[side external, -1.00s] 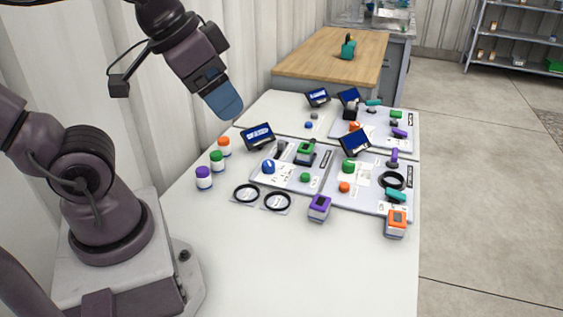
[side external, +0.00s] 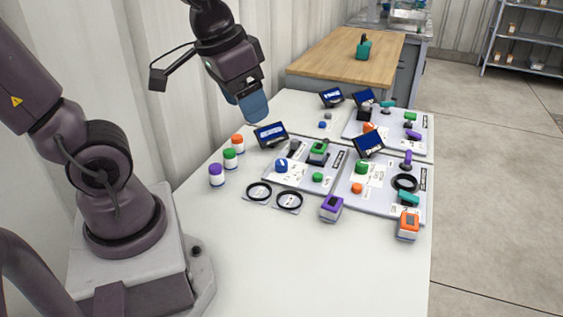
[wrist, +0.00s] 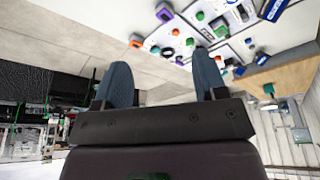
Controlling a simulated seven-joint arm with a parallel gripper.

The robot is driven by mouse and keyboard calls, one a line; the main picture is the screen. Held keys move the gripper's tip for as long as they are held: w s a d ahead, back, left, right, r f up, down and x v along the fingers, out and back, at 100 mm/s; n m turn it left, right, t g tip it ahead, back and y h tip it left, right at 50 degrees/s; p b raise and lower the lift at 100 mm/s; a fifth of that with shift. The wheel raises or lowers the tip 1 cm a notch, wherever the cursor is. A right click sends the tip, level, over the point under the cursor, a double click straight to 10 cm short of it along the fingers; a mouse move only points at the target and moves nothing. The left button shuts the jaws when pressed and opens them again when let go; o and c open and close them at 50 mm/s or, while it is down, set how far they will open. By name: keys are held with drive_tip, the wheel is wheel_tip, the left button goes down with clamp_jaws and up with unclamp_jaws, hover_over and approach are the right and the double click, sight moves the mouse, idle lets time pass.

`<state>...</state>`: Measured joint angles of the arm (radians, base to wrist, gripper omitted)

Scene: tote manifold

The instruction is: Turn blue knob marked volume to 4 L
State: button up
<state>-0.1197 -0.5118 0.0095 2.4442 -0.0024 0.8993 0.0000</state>
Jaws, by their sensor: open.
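The blue knob (side external: 281,166) is a round dial with a white mark on top. It sits at the left front of a grey-white panel (side external: 268,178), in front of a small screen (side external: 270,135). Its label and scale are too small to read. My gripper (side external: 254,112) hangs above the back left of the panel, apart from the knob and pointing down. In the wrist view my gripper (wrist: 162,78) shows two blue-grey fingers spread wide with nothing between them. Panels with coloured knobs show small and tilted at the top of that view; I cannot tell the blue knob there.
The same panel carries a green block (side external: 318,147) and a green knob (side external: 318,177). Two black rings (side external: 259,191) lie in front. Three capped jars (side external: 216,176) stand left. A purple block (side external: 331,208) and an orange block (side external: 408,226) stand at the front. The near table is clear.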

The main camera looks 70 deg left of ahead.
drive_tip(key=w+a+f+n+g, duration=0.2)
drive_tip(key=w+a+f+g, duration=0.1)
drive_tip(key=w+a+f, duration=0.5)
drive_tip(key=m, duration=0.3)
hover_over(281, 161)
drive_tip(key=shift+f, duration=5.3)
drive_tip(key=shift+g, duration=0.3)
wheel_tip(281, 161, down, 12)
drive_tip(key=shift+f, duration=0.1)
drive_tip(key=c, duration=0.9)
